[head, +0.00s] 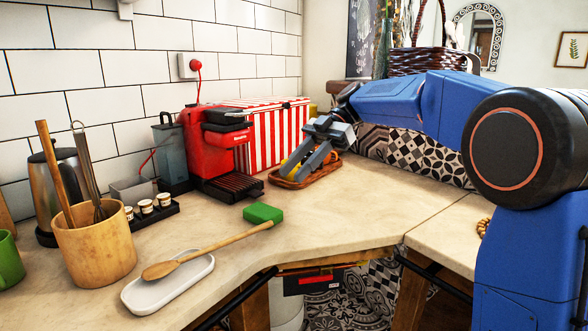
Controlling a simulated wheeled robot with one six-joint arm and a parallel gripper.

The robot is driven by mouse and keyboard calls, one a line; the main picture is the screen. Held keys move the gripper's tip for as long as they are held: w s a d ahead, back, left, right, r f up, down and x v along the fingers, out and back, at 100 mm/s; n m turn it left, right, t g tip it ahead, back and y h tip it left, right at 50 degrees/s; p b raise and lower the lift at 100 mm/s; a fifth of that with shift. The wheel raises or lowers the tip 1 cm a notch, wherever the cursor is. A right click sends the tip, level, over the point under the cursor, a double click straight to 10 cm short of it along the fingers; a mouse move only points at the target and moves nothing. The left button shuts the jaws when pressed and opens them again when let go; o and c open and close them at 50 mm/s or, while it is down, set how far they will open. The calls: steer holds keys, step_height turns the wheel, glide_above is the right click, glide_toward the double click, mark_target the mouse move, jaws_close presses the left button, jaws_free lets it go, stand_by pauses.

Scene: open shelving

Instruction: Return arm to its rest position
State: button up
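My blue arm (400,100) reaches in from the right across the counter. My gripper (292,174) is at its far end, pointing down and to the left over a brown wooden tray (325,172). Its two grey fingers look apart. Something yellow shows beside and behind the fingers, partly hidden by them. I cannot tell whether the fingers touch it or the tray.
A red coffee machine (212,143) and a red-striped box (272,128) stand close by the gripper. A green block (262,213), a wooden spoon (215,250) on a white rest (140,299) and a utensil pot (95,247) are nearer. The counter right of the block is clear.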

steer(key=s+d+f+m+t+h, duration=0.8)
steer(key=s+d+f+m+t, duration=0.4)
steer(key=s+d+f+m, duration=1.2)
steer(key=s+d+m, duration=0.1)
steer(key=s+d, duration=0.1)
steer(key=s, duration=0.1)
steer(key=shift+d+f+m+h, duration=0.15)
steer(key=shift+f+m+h, duration=0.25)
